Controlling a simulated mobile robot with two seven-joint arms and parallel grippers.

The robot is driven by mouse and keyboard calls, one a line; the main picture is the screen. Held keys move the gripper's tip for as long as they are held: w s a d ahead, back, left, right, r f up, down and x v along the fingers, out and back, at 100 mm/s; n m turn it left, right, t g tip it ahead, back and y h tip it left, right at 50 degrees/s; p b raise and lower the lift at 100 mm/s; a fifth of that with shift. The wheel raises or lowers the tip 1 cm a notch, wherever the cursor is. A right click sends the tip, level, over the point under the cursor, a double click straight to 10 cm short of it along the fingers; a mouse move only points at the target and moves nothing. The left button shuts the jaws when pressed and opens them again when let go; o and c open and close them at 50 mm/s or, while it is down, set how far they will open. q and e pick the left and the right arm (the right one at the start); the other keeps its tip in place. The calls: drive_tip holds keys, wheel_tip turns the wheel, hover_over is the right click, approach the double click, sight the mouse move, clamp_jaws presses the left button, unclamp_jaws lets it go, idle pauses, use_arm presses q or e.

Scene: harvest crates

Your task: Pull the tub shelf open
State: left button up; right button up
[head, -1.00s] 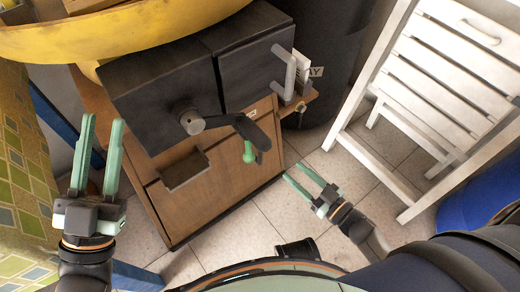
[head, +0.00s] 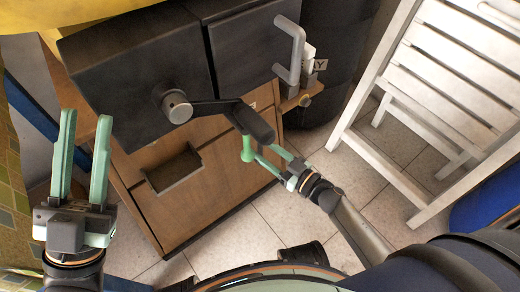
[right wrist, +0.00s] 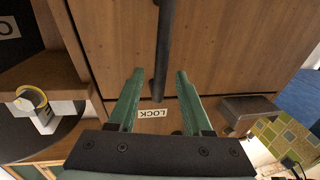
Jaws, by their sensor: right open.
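A brown wooden cabinet (head: 215,205) stands under dark grey boxes (head: 135,75). Its front has a dark recessed pull (head: 173,168). A small wooden ledge (head: 290,103) with a round knob (head: 304,101) juts from its right side. I cannot tell which part is the tub shelf. My left gripper (head: 85,125) is open and empty at the left.
A black crank arm (head: 220,106) with a dark grip crosses the cabinet's upper front. A grey bar handle (head: 290,50) stands on the right box. A white slatted chair (head: 450,100) is at the right. Tiled floor (head: 290,215) is clear between chair and cabinet.

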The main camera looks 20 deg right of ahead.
drive_tip(key=shift+x, duration=1.1)
clamp_jaws()
idle(0.7)
